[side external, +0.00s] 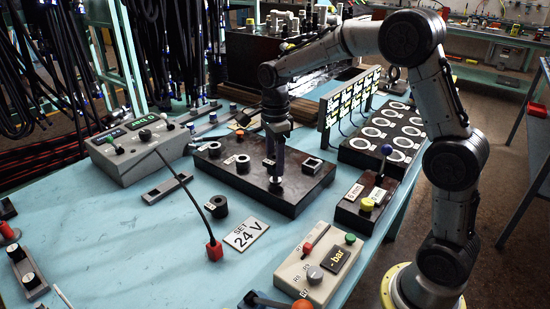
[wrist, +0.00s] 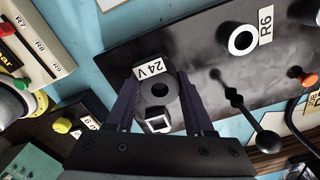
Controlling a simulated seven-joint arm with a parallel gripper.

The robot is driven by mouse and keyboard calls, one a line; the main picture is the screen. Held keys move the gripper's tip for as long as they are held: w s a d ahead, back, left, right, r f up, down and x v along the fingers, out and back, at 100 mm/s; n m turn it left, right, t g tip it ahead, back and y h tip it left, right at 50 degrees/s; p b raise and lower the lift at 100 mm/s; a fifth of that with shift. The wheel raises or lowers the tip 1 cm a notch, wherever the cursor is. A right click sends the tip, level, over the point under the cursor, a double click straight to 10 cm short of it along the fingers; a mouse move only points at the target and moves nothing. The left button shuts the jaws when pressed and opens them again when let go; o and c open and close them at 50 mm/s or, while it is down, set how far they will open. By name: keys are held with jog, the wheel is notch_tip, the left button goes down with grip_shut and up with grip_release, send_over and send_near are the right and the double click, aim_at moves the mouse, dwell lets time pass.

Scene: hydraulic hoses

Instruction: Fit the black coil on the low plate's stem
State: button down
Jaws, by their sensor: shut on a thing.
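My gripper (side external: 273,172) points down over the middle of the black plate (side external: 285,200). In the wrist view my gripper (wrist: 158,100) is shut on a round black coil (wrist: 146,91) with a white "24 V" label. The coil's open bore faces the camera, and a pale square piece (wrist: 158,123) sits at its near edge. I cannot tell whether that piece is part of the coil. The plate's surface (wrist: 195,50) shows behind the coil. I cannot make out a stem under the coil, or whether the coil touches the plate.
Two ring-topped pieces (side external: 214,149) (side external: 243,163) and a square-topped piece (side external: 312,164) stand on the plate. A ring labelled R6 (wrist: 242,40) and a ball-ended rod (wrist: 268,142) are near my fingers. Another black coil (side external: 217,206) stands on the blue table beside the "SET 24 V" sign (side external: 245,235).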

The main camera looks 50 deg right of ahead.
jog(key=shift+f, duration=1.3)
jog(key=shift+c, duration=1)
grip_release()
notch_tip(320, 180, up, 14)
